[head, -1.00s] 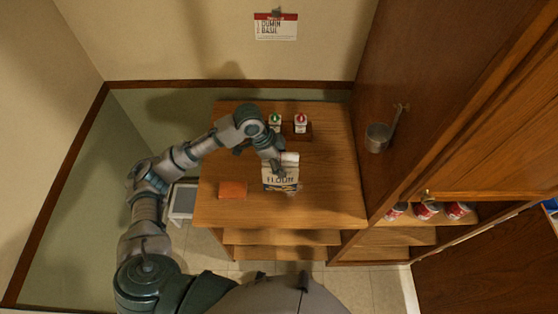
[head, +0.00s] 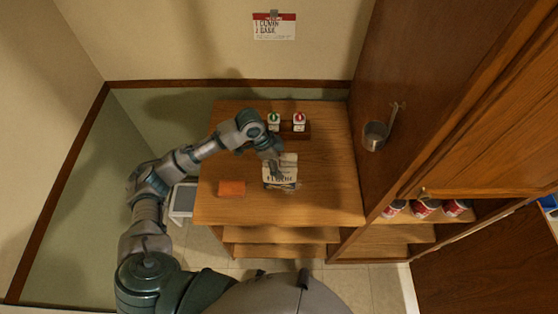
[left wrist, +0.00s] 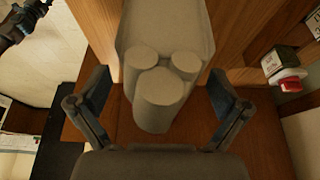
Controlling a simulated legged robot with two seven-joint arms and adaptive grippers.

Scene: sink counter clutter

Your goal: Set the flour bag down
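The flour bag (head: 283,177), pale with dark lettering, is at the middle of the wooden counter (head: 320,205) in the head view. My left gripper (head: 273,162) is at the bag's upper left side. In the left wrist view the pale bag (left wrist: 160,95) lies between the two fingers of my left gripper (left wrist: 160,88). The fingers are spread wide, and wood shows in gaps beside the bag. The bag's underside is hidden, so its contact with the counter cannot be told for sure. My right gripper is not seen.
An orange block-like item (head: 232,188) lies left of the bag. Two shakers, green-topped (head: 274,122) and red-topped (head: 299,122), stand at a small wooden rack behind. A metal ladle (head: 376,134) hangs on the right panel. The counter right of the bag is clear.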

